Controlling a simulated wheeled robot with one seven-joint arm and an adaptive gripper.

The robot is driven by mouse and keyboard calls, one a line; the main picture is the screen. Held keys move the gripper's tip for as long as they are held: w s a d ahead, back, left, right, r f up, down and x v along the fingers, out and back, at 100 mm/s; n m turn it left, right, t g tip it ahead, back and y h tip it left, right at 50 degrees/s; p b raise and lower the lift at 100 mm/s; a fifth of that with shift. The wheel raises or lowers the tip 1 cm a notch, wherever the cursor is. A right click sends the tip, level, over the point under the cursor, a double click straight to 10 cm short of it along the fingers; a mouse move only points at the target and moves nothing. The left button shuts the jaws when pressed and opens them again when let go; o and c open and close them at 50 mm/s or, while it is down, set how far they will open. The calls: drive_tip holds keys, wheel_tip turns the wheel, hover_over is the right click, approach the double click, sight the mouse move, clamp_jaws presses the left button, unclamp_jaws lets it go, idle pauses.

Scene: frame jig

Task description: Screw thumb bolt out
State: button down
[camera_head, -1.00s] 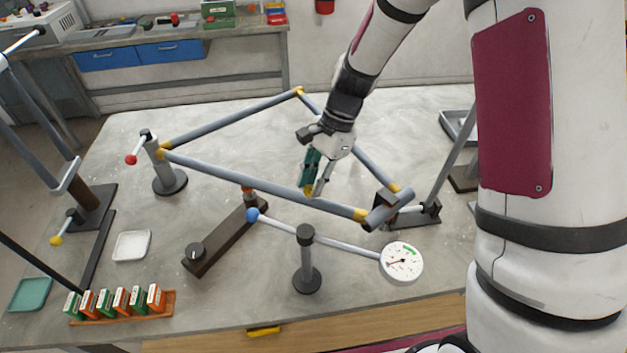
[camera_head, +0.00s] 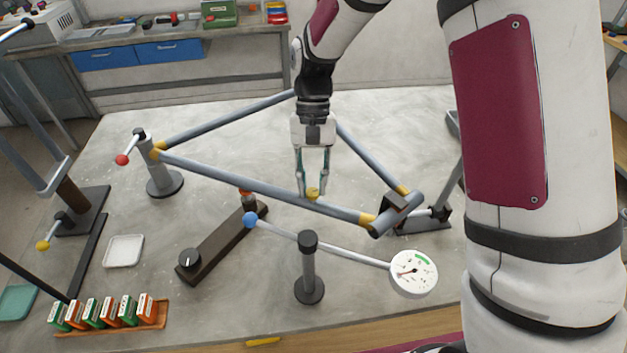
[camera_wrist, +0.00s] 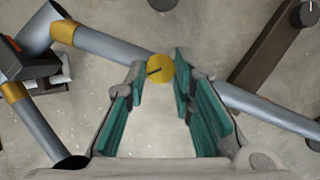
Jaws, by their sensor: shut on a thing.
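The thumb bolt shows as a small yellow round head (camera_head: 313,191) on the lower long grey tube of the frame (camera_head: 240,184). In the wrist view the yellow head (camera_wrist: 160,75) has a dark mark across it and sits over the tube (camera_wrist: 110,50). My gripper (camera_head: 313,186) points down from above, its two fingers on either side of the head. It is shut on the bolt head; the teal finger pads also show in the wrist view. The bolt's shank is hidden, so I cannot tell how far it stands out.
A dial gauge (camera_head: 414,272) on a rod with a blue ball (camera_head: 250,219) stands in front of the frame. A dark bar with a knob (camera_head: 215,245) lies left of it. A white tray (camera_head: 124,251) and a rack of small boxes (camera_head: 152,321) are at front left.

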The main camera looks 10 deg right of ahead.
drive_tip(key=n, duration=0.1)
drive_tip(key=n+h, duration=0.1)
drive_tip(key=n, duration=0.2)
drive_tip(key=shift+a+f+n+h+b, duration=0.1)
drive_tip(key=shift+a+n+h+b, duration=0.2)
drive_tip(key=shift+n, duration=0.1)
drive_tip(key=shift+s+a+n+t+h, duration=0.15)
drive_tip(key=shift+n+h, duration=0.25)
drive_tip(key=shift+n, duration=0.7)
drive_tip(key=shift+s+d+n+t+h, duration=0.1)
drive_tip(key=shift+n+t+h, duration=0.25)
drive_tip(key=shift+n, duration=0.75)
drive_tip(key=c, duration=1.3)
unclamp_jaws()
drive_tip(key=shift+c, duration=0.2)
drive_tip(key=shift+w, duration=0.1)
drive_tip(key=v, duration=1.2)
drive_tip(key=shift+a, duration=0.15)
